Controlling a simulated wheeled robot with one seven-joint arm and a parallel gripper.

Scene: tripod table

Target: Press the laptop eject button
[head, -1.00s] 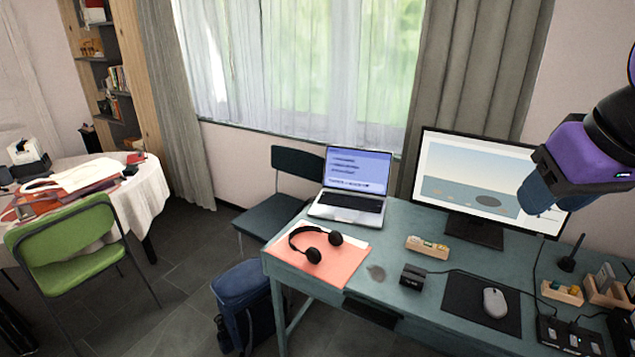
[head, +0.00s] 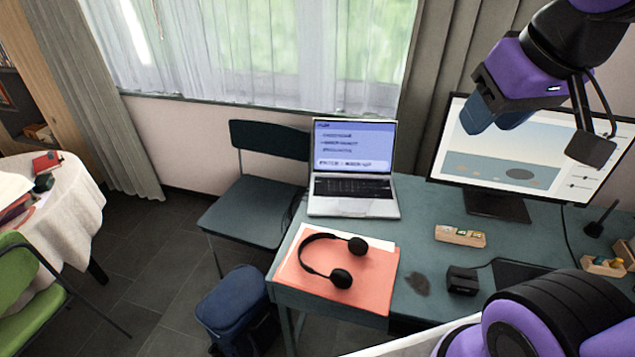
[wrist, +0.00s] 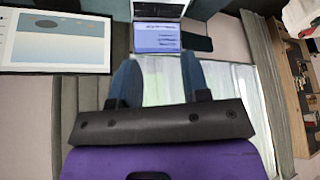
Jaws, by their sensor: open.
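The laptop (head: 352,207) stands open at the back left of the teal desk, with a blue text screen and a dark keyboard. An eject button is too small to make out in either view. In the wrist view the laptop (wrist: 157,37) appears upside down, beyond and between the fingertips. My gripper (head: 490,118) is in front of the monitor, up and to the right of the laptop, and apart from it. Its two blue fingers are spread with nothing between them, as the wrist view also shows (wrist: 160,82).
The monitor (head: 480,160) stands right of the laptop. Headphones (head: 312,262) lie on a coral folder (head: 365,285) in front of it. A wooden block holder (head: 460,236) and a small black box (head: 462,280) are to the right. A dark chair (head: 250,210) is at the left.

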